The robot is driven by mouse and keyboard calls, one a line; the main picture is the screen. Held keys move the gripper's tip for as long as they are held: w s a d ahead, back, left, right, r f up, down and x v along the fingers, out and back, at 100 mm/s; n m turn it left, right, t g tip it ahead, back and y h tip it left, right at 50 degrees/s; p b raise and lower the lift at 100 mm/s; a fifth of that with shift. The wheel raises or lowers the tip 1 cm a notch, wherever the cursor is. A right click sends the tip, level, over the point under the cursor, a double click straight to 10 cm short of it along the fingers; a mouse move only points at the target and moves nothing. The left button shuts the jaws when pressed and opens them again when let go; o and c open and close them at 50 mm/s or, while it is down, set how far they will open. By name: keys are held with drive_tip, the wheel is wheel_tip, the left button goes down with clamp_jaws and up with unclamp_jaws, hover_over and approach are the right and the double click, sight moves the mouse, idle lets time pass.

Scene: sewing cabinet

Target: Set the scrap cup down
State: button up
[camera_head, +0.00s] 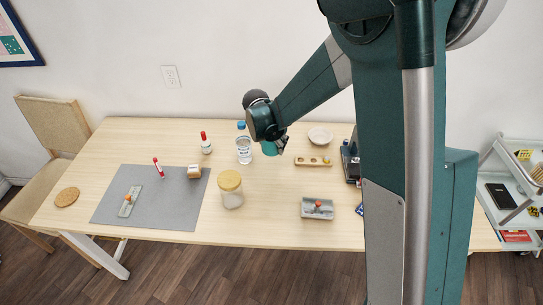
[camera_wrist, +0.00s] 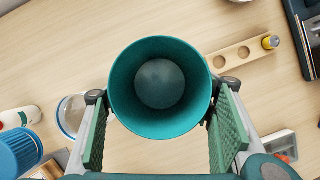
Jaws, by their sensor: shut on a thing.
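A teal scrap cup (camera_wrist: 160,118) is held between the two fingers of my gripper (camera_wrist: 160,112) in the wrist view. Its open mouth faces the wrist camera and its inside looks empty. In the head view the cup (camera_head: 269,148) shows as a small teal shape beside my gripper (camera_head: 280,146), over the table between the water bottle and the wooden block with holes. My gripper is shut on the cup's sides. Whether the cup's base touches the table cannot be told.
A water bottle (camera_head: 244,150) stands left of the cup, with a lidded jar (camera_head: 231,190) nearer the front. A holed wooden block (camera_head: 313,161) and a white bowl (camera_head: 320,136) lie to the right. A grey tray (camera_head: 317,216) is at front right. Bare tabletop (camera_head: 270,205) lies between jar and tray.

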sight(272, 160)
drive_tip(key=shift+f, duration=1.3)
drive_tip(key=shift+f+b, duration=0.55)
drive_tip(key=shift+f, duration=1.35)
drive_tip(key=shift+f, duration=0.15)
drive_tip(key=o, duration=0.7)
drive_tip(key=shift+c, duration=0.2)
drive_tip(key=shift+r, duration=0.25)
drive_tip(key=r, duration=0.2)
drive_tip(key=r+p, duration=0.1)
drive_tip(key=r, duration=0.2)
drive_tip(key=s+r+p, duration=0.1)
drive_tip(key=r, duration=0.2)
drive_tip(key=shift+a, duration=0.2)
drive_tip(key=shift+r, duration=0.85)
